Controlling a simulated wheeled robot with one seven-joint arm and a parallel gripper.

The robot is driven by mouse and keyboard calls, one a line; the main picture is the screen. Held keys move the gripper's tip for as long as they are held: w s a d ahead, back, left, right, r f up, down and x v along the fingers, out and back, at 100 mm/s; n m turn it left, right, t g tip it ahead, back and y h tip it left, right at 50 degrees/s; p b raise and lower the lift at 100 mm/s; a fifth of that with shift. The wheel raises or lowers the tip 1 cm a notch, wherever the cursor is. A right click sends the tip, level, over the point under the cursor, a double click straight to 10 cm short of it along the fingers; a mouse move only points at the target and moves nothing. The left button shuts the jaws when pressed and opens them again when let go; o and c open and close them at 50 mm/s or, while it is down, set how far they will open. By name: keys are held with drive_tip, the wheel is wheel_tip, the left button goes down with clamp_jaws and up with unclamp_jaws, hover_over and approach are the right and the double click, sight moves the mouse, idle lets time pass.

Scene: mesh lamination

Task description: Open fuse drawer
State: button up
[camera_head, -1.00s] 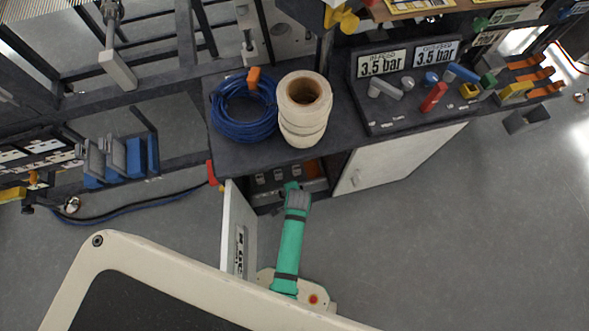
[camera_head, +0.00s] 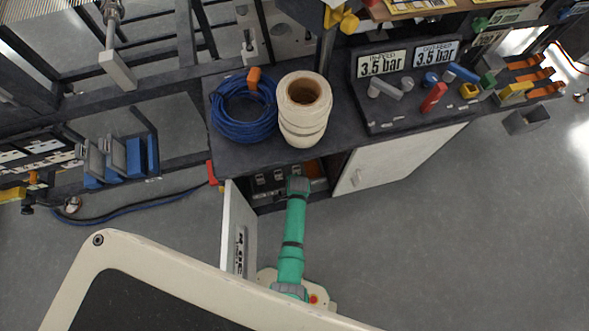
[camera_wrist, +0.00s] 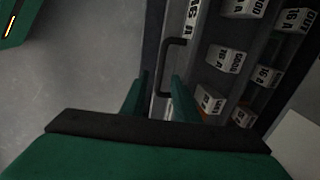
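The fuse drawer (camera_wrist: 212,72) shows in the wrist view as a dark tray holding several labelled fuse boxes (camera_wrist: 219,57), some marked "16 A" or "GOOD". Its black bar handle (camera_wrist: 166,68) stands out from the front. My gripper (camera_wrist: 160,82) has its two green fingers apart, with the lower part of the handle appearing between them. I cannot tell whether they touch it. In the head view the drawer (camera_head: 268,187) is inside the cabinet under the worktop. My green arm reaches in there, and the fingers cannot be made out.
A white cabinet door (camera_head: 239,230) stands open left of my arm, and a white panel (camera_head: 390,160) is on the right. The worktop (camera_head: 240,156) above carries a blue cable coil (camera_head: 240,118), a cream spool (camera_head: 304,125) and a pressure panel (camera_head: 405,122).

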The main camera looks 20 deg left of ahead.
drive_tip(key=shift+w+f, duration=0.1)
drive_tip(key=shift+f, duration=0.65)
clamp_jaws()
